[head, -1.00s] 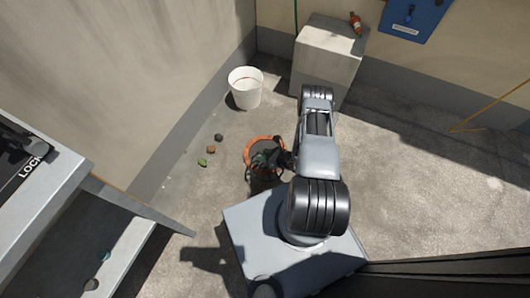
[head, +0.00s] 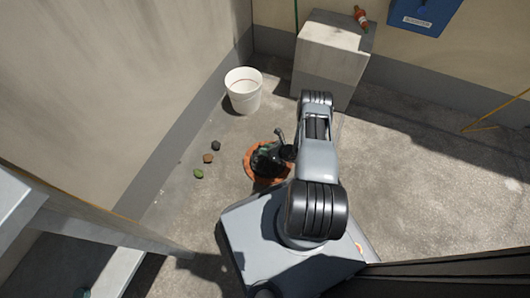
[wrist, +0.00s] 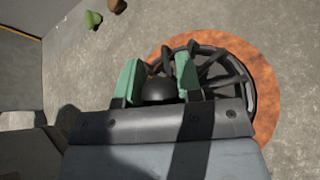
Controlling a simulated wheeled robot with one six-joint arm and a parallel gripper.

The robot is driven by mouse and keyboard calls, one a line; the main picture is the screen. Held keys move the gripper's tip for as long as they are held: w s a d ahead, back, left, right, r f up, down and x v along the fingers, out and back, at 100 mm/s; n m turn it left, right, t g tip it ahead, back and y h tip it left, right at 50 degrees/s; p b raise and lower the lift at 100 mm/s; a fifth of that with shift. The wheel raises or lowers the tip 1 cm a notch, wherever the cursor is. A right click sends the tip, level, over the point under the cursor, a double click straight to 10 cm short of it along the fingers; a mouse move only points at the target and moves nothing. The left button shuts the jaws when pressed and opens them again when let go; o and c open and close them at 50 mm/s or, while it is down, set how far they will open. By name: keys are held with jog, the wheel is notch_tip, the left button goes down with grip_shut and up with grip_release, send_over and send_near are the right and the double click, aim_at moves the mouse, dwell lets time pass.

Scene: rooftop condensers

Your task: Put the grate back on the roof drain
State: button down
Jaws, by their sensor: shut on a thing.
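The roof drain's rusty orange ring (head: 250,165) lies on the roof floor at the centre of the head view; it also shows in the wrist view (wrist: 268,95). The black barred grate (wrist: 225,75) appears over the ring's opening in the wrist view, with rust showing above, right and below right. I cannot tell if it is seated or held slightly above. My gripper (wrist: 160,80) has green fingertips on either side of a dark rounded part and is shut on the grate. In the head view my gripper (head: 270,158) hides much of the drain.
A white bucket (head: 243,92) stands by the wall, behind the drain. Small lumps, green (head: 198,174), brown (head: 208,158) and dark (head: 215,146), lie left of the drain. A concrete block (head: 330,60) with an orange bottle (head: 361,18) stands behind. The floor to the right is clear.

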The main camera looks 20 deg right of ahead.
jog(key=shift+w+f, duration=0.2)
jog(key=shift+f, duration=0.1)
jog(key=f+b, duration=0.3)
jog(key=shift+w+d+f, duration=0.1)
jog(key=shift+w, duration=0.1)
jog(key=shift+f, duration=0.15)
jog(key=shift+f, duration=0.1)
jog(key=c, duration=0.8)
grip_release()
